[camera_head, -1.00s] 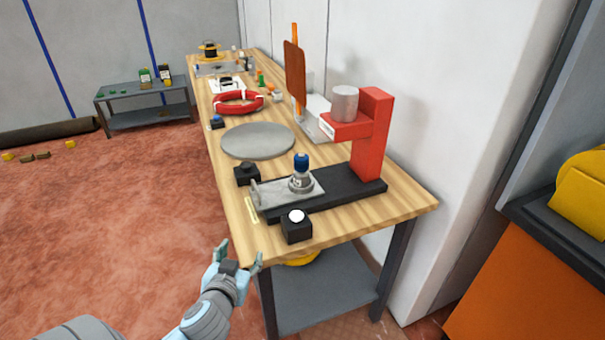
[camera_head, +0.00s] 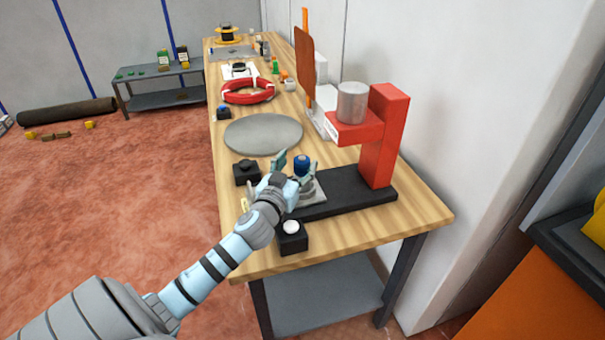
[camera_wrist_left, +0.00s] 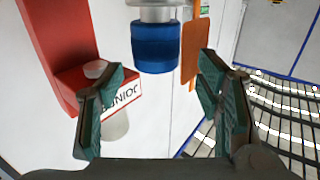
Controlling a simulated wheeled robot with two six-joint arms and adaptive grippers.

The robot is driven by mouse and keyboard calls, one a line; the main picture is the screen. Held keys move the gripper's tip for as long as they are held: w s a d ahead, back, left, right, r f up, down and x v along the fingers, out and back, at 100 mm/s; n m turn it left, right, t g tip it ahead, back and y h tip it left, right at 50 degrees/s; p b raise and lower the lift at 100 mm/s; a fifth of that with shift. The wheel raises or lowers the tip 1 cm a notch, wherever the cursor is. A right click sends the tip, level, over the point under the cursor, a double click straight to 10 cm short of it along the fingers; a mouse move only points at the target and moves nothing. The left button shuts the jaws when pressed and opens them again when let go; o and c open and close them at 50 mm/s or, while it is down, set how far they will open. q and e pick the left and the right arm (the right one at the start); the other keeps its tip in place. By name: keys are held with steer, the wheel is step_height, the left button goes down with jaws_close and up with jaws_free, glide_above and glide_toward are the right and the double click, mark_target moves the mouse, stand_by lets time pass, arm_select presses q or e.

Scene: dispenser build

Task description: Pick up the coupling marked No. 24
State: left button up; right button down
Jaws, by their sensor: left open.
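A blue cylindrical piece (camera_head: 301,161) with a grey metal lower part stands upright in the fixture of the red press on the bench. It also shows in the left wrist view (camera_wrist_left: 155,47), which is upside down. No number can be read on it, so I cannot tell if it is the coupling No. 24. My left gripper (camera_head: 295,170) is open at this piece, its fingers around or just in front of it. In the wrist view the piece lies between and beyond the open fingers (camera_wrist_left: 163,75); nothing is gripped. My right gripper is not in view.
The red press (camera_head: 384,135) with a grey cylinder (camera_head: 352,102) stands just right. Black button boxes (camera_head: 291,239) and (camera_head: 246,172) flank the fixture. A grey disc (camera_head: 263,134) and a red ring (camera_head: 248,91) lie farther back. The bench's front corner (camera_head: 425,218) is bare.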

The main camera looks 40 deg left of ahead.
arm_select(q)
steer(key=x, duration=0.3)
steer(key=shift+w+d+r, duration=0.1)
steer(key=shift+w+d, duration=0.05)
jaws_close()
